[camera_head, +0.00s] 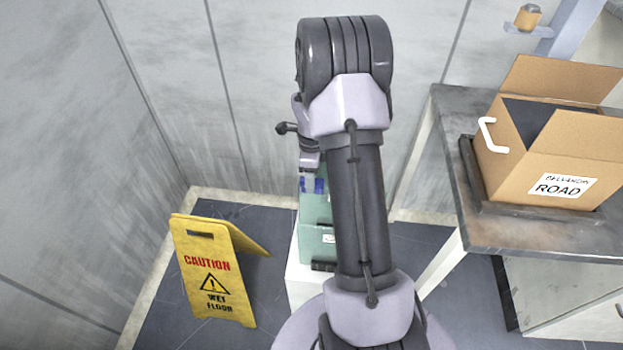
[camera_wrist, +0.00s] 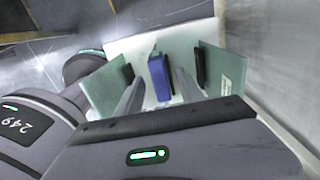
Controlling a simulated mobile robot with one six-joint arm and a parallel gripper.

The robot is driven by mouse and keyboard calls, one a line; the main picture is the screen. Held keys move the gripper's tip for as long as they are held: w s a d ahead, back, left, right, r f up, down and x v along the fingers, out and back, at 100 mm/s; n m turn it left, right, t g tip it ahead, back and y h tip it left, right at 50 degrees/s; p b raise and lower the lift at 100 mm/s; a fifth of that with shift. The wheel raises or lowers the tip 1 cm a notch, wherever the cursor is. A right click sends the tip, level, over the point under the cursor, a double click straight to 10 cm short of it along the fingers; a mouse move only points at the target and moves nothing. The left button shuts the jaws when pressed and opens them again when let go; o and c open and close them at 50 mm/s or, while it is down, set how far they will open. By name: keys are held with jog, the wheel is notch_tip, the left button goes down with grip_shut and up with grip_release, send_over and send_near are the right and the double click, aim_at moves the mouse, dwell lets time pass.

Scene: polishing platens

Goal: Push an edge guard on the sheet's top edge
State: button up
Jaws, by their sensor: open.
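In the wrist view a blue block-like piece (camera_wrist: 158,78), likely the edge guard, lies between the two grey fingers of my gripper (camera_wrist: 161,82). The fingers are open, with a gap on each side of it. A pale green panel (camera_wrist: 104,92) stands at left and another green face with a label (camera_wrist: 222,72) at right. I cannot tell whether they belong to one sheet. In the head view my gripper (camera_head: 311,178) points down over the green sheet (camera_head: 317,211), with blue showing at its fingertips. My arm hides the sheet's right part. Whether the blue piece touches the sheet is unclear.
A white stand (camera_head: 302,284) is under the green sheet. A yellow wet-floor sign (camera_head: 213,270) stands at left. A bench (camera_head: 490,232) at right bears an open cardboard box (camera_head: 552,150). Grey walls (camera_head: 160,60) close the back and left.

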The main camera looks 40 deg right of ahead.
notch_tip(320, 180, up, 16)
jog(key=p, duration=0.5)
jog(key=shift+f+p, duration=0.15)
jog(key=shift+p, duration=0.2)
